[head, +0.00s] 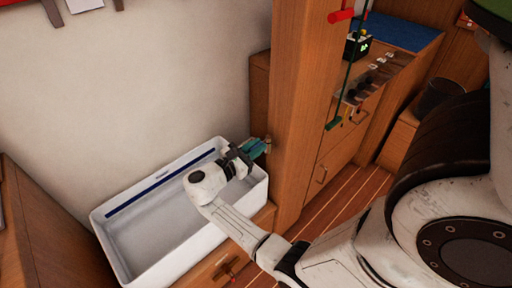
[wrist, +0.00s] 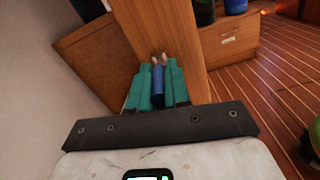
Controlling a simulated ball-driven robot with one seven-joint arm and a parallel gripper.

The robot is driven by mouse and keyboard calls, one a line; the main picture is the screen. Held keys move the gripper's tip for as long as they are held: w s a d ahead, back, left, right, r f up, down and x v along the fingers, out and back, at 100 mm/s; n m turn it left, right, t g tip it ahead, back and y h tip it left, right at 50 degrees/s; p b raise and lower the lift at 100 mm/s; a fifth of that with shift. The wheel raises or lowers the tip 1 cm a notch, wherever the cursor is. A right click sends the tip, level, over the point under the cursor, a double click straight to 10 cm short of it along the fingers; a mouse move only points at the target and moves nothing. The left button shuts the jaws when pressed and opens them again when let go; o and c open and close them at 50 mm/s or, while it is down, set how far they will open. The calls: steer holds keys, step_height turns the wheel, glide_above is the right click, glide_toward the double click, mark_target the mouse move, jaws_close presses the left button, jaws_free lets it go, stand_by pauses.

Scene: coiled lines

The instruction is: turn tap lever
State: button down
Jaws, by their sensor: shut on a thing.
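My gripper (head: 257,148) has teal fingers and is at the right end of the white basin, beside the wooden post. In the wrist view my gripper (wrist: 158,68) is shut on the blue tap lever (wrist: 158,86), which lies lengthwise between the two fingers. Small brass-coloured parts (wrist: 160,58) show just past the fingertips, close to the wooden face. In the head view the lever is hidden by the fingers, and only a small brass-coloured bit (head: 268,142) shows beside them. The lever's exact angle cannot be told.
The white basin (head: 120,250) lies under my arm, with a dark blue strip on its inner wall. The wooden post (head: 297,120) stands close to the right of my gripper. Wooden drawers (head: 325,165) stand behind it. Striped floor (head: 340,195) is open to the right.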

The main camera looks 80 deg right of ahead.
steer(key=shift+r+t+p, duration=0.1)
steer(key=shift+t+p, duration=0.2)
steer(key=shift+p, duration=0.05)
steer(key=shift+s+a+r+n+t+h+p, duration=0.15)
steer(key=shift+n+t+h+p, duration=0.2)
steer(key=shift+p, duration=0.2)
steer(key=shift+s+n+t+h+p, duration=0.35)
steer(key=shift+n+t+p, duration=0.35)
steer(key=shift+p, duration=0.45)
steer(key=shift+s+a+n+t+h+p, duration=0.1)
steer(key=shift+s+n+t+h+p, duration=0.1)
steer(key=shift+n+t+p, duration=0.35)
steer(key=shift+s+a+n+t+h+p, duration=0.1)
steer(key=shift+s+n+t+h+p, duration=0.1)
steer(key=shift+t+p, duration=0.35)
steer(key=shift+s+f+n+t, duration=0.2)
steer(key=shift+n+t, duration=0.4)
steer(key=shift+t, duration=0.65)
steer(key=c, duration=1.1)
jaws_free()
